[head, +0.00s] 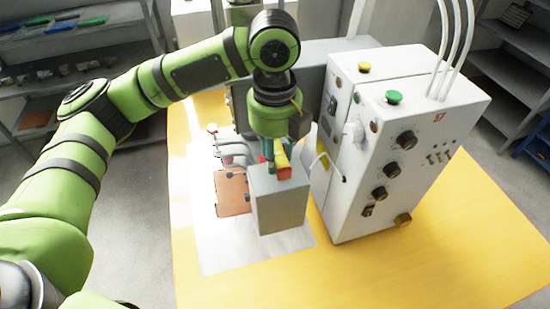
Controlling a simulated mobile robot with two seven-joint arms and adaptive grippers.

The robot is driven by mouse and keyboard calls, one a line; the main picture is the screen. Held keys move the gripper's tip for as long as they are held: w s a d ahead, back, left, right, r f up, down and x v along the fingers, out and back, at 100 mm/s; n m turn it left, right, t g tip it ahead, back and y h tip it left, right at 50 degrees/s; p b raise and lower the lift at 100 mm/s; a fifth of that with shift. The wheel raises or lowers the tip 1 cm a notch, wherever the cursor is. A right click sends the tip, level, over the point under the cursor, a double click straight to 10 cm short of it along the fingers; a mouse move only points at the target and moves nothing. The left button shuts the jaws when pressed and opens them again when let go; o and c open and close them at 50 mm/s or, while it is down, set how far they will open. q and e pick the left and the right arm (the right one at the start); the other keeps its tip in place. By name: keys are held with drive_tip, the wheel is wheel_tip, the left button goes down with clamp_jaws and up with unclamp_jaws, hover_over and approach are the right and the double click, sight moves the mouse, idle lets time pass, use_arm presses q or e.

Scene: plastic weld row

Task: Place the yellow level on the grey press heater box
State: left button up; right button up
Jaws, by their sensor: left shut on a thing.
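The yellow level (281,158) has a red end that faces the camera. My left gripper (270,163) points down and is shut on it, with green fingers beside it. The level is at the top of the grey box (280,208), which stands upright on a pale sheet. The level's red end overlaps the box's top face in the head view; I cannot tell whether it touches. The gripper hides part of the level and the rear of the box top. My right gripper is not in view.
A tall white control cabinet (345,190) with knobs and buttons stands close to the right of the box. An orange-brown plate (232,193) and grey curved pipes (232,152) lie to the left. The yellow table (430,265) is clear at the front right.

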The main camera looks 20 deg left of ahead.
use_arm(q)
wheel_tip(320, 180, down, 3)
drive_tip(key=shift+f+p, duration=0.15)
drive_tip(key=shift+p, duration=0.5)
drive_tip(key=shift+f, duration=0.1)
drive_tip(key=shift+f, duration=0.1)
drive_tip(key=o, duration=1.1)
drive_tip(key=shift+o, duration=0.2)
drive_tip(key=shift+r+b, duration=0.3)
drive_tip(key=shift+r, duration=0.05)
wheel_tip(320, 180, up, 11)
drive_tip(key=b, duration=0.2)
drive_tip(key=shift+f+b, duration=0.15)
drive_tip(key=shift+b, duration=0.15)
drive_tip(key=shift+r, duration=0.45)
